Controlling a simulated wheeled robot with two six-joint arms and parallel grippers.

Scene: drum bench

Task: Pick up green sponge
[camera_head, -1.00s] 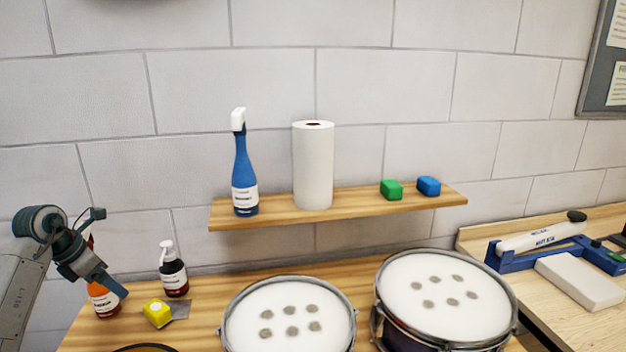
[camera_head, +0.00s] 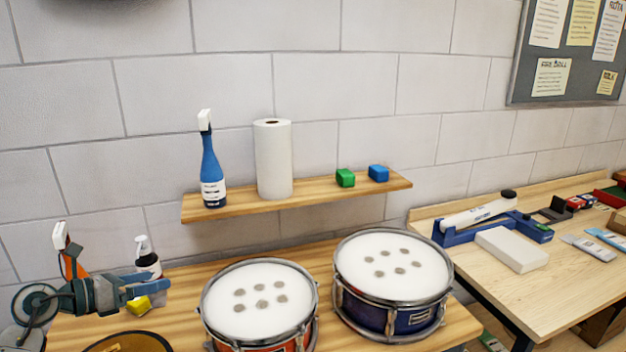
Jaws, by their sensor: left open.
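The green sponge (camera_head: 345,178) sits on the wooden wall shelf, toward its right end, just left of a blue sponge (camera_head: 378,173). My left gripper (camera_head: 158,285) is at the lower left, over the bench, in front of the dark pump bottle and the yellow block. It is open, and no object shows between its fingers. It is well left of and below the green sponge. My right gripper is not in view.
The shelf (camera_head: 230,208) also holds a blue spray bottle (camera_head: 212,172) and a paper towel roll (camera_head: 273,160). Two drums, one red (camera_head: 260,300) and one blue (camera_head: 392,270), stand on the bench below it. A second bench (camera_head: 520,290) is at right.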

